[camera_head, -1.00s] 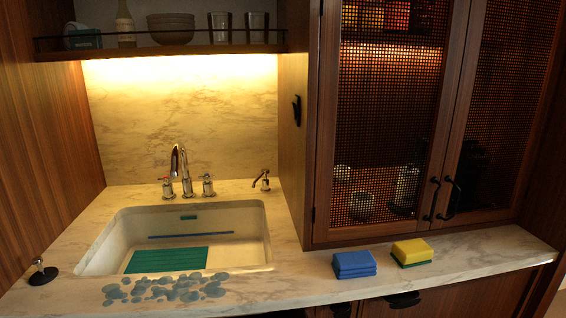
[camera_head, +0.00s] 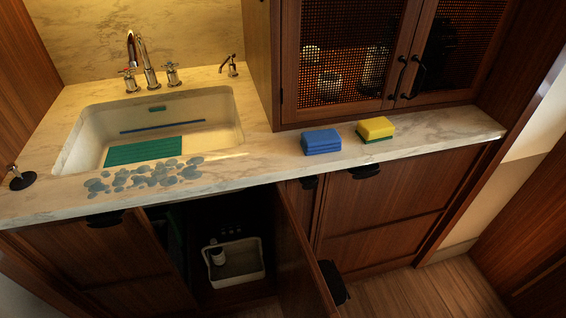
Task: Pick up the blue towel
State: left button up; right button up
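A folded blue towel (camera_head: 321,142) lies on the marble counter, right of the sink and in front of the mesh-door cabinet. It looks like a small stacked block, fully visible. Neither of my grippers shows in the head view, so where they are relative to the towel cannot be seen.
A yellow and green sponge (camera_head: 375,128) sits just right of the towel. The sink (camera_head: 238,118) is at left, with bluish spots (camera_head: 145,176) on the counter before it. Below, a cabinet door (camera_head: 301,254) stands open, showing a white bin (camera_head: 236,277). Counter around the towel is clear.

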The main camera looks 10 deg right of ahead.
aim_at(324, 140)
jog(key=k+l+u, duration=0.35)
jog(key=k+l, duration=0.2)
jog(key=l, duration=0.3)
jog(key=k+l+u, duration=0.4)
jog(key=k+l, duration=0.3)
jog(key=i+l+u, duration=0.25)
jog(key=i+l, duration=0.15)
jog(key=i+l+u, duration=0.25)
jog(key=i+l, duration=0.3)
